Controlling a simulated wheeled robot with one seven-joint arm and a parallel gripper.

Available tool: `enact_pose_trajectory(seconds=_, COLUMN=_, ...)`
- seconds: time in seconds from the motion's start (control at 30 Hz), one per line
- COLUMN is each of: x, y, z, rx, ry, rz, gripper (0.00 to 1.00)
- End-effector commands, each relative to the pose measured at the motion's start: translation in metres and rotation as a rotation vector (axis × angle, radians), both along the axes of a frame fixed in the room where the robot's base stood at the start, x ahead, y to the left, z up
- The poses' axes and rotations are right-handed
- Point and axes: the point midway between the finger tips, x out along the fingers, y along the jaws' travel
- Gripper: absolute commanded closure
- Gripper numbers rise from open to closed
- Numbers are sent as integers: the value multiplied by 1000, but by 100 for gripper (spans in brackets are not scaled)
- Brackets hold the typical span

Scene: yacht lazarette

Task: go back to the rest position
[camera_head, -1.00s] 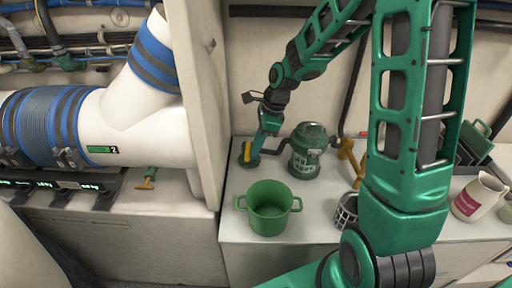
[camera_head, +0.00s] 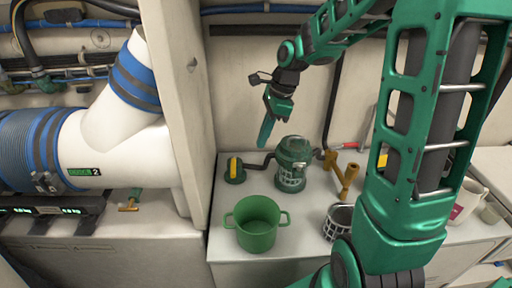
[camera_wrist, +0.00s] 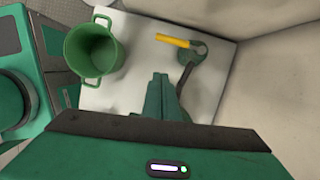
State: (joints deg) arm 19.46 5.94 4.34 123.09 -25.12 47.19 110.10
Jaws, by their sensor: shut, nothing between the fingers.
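My gripper (camera_head: 268,122) is shut and empty. It hangs in the air above the counter (camera_head: 222,247), behind and left of a green lantern-like canister (camera_head: 293,164). In the wrist view the closed fingers (camera_wrist: 162,95) point down over the counter, apart from everything on it. A green round base with a yellow handle (camera_head: 234,170) stands on the counter at the left; it also shows in the wrist view (camera_wrist: 175,41). A dark bent pipe runs from it toward the canister.
A green two-handled pot (camera_head: 257,224) stands at the counter's front left. A grey basket (camera_head: 338,221), a brass fitting (camera_head: 344,181) and a white jug (camera_head: 467,199) stand to the right. A partition wall (camera_head: 178,100) bounds the left; a large white pipe (camera_head: 115,150) lies beyond it.

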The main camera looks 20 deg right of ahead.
Motion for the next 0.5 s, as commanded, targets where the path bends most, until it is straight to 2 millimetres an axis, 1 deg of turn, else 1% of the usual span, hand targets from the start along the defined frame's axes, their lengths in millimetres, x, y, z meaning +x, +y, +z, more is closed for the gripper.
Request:
enact_pose_trajectory(seconds=0.2, x=-1, y=-2, z=5, rx=-1, ry=0, rz=1, gripper=100)
enact_pose_trajectory(seconds=0.3, x=-5, y=-4, z=6, rx=-12, ry=-7, rz=23, gripper=100)
enact_pose_trajectory(seconds=0.37, x=-12, y=-8, z=8, rx=-31, ry=-16, rz=55, gripper=100)
enact_pose_trajectory(seconds=0.47, x=-30, y=-20, z=12, rx=-76, ry=-38, rz=149, gripper=100)
enact_pose_trajectory(seconds=0.5, x=-40, y=-27, z=15, rx=-99, ry=-49, rz=196, gripper=100)
